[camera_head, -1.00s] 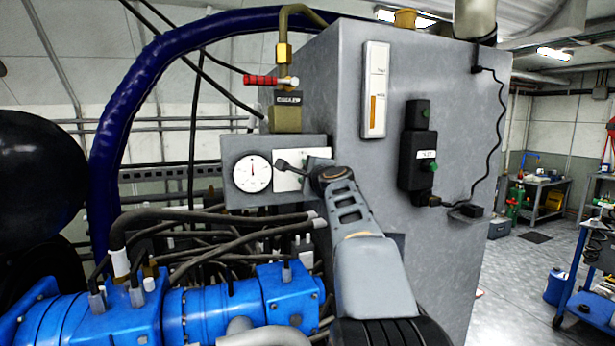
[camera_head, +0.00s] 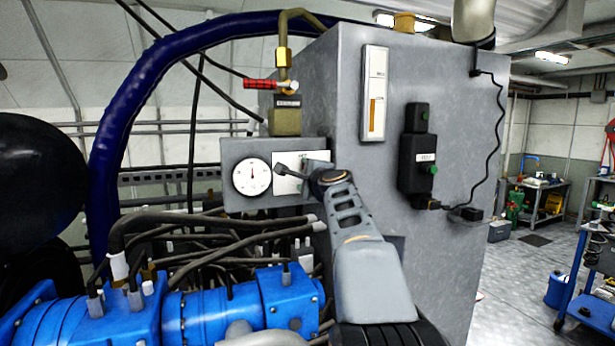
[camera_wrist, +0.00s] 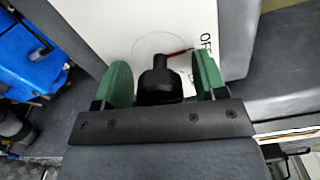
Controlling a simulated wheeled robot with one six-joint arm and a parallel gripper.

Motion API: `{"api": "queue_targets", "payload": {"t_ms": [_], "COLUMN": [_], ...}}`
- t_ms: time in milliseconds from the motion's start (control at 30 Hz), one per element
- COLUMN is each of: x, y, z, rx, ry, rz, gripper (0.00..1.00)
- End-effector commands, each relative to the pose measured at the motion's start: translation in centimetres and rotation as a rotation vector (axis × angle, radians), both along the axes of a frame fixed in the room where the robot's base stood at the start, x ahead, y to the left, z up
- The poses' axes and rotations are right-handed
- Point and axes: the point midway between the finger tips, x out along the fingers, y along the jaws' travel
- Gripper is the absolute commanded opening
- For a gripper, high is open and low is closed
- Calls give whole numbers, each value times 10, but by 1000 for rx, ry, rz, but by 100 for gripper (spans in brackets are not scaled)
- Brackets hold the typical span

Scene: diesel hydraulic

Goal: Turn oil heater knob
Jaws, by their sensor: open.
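The black oil heater knob (camera_wrist: 160,82) sits on a white plate marked with partly visible "OF" lettering, in the wrist view. A thin circle outline and a red mark show on the plate beside the knob. My gripper (camera_wrist: 164,70) is open, with one green finger pad on each side of the knob. Gaps show between the knob and both pads. In the head view the white plate (camera_head: 285,185) is on the grey panel beside the gauge, and my arm's end is in front of it. The knob cannot be made out clearly there.
A round white gauge (camera_head: 252,177) is just left of the plate. A red-handled valve (camera_head: 262,85) is above. A black switch box (camera_head: 417,160) is on the grey tank (camera_head: 460,120) to the right. Hoses (camera_head: 200,225) and blue pump parts (camera_head: 215,308) lie below.

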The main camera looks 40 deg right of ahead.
Motion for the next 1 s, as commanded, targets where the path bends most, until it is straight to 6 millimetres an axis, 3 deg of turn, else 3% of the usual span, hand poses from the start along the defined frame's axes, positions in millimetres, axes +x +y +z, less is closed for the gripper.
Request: {"api": "queue_targets", "payload": {"t_ms": [233,700,1000], "x": [-20,-107,-132], "y": [5,28,34], "z": [-1,-1,0], "rx": [-1,-1,0], "ry": [-3,-1,0], "rz": [-1,-2,-1], "gripper": [65,65,65]}}
